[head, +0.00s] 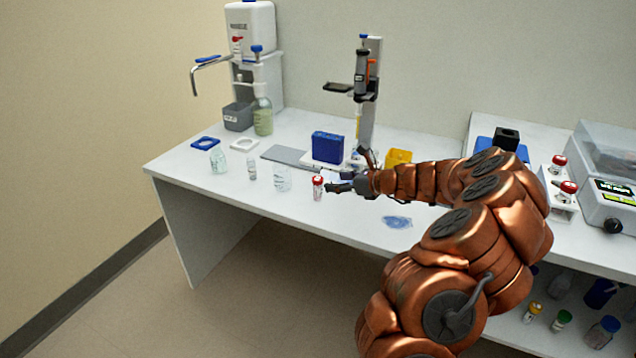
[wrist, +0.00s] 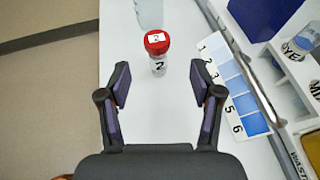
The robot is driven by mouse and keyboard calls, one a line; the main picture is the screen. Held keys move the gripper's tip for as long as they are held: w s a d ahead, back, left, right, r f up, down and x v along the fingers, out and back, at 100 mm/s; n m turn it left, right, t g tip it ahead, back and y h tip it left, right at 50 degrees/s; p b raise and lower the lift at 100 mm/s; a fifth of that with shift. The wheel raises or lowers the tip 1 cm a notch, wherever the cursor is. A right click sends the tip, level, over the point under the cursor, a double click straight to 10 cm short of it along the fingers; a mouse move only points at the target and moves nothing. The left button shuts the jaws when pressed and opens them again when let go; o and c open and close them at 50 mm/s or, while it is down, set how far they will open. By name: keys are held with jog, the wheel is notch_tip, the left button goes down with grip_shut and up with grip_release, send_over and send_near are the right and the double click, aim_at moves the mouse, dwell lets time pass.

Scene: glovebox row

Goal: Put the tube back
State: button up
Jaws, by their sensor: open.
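A small clear tube with a red cap (head: 317,188) stands upright on the white bench near its front edge. In the wrist view its red cap (wrist: 157,41) has a white label reading 2, and the body also carries a 2. My gripper (wrist: 160,84) is open and empty, with the tube just beyond its fingertips and roughly centred between them. In the head view my gripper (head: 347,171) is low over the bench, just right of the tube. No slot that clearly belongs to the tube can be made out.
A clear beaker (head: 282,178) stands just left of the tube. A strip numbered 1 to 6 in blue shades (wrist: 232,85) lies close to the right finger. Behind are a blue box (head: 327,147) and a white holder with labelled vessels (wrist: 300,75). The bench's front edge is near.

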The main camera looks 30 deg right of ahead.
aim_at(319, 179)
jog(key=shift+x, duration=1.15)
jog(key=shift+a+r+x, duration=0.1)
jog(key=shift+r+x, duration=0.05)
jog(key=shift+x, duration=0.75)
jog(key=shift+a+r+x, duration=0.1)
jog(key=shift+x, duration=0.8)
jog(key=shift+a+r+x, duration=0.1)
jog(key=shift+r+x, duration=0.05)
jog(key=shift+x, duration=0.7)
jog(key=shift+w, duration=0.1)
jog(key=shift+d, duration=0.1)
jog(key=c, duration=1.2)
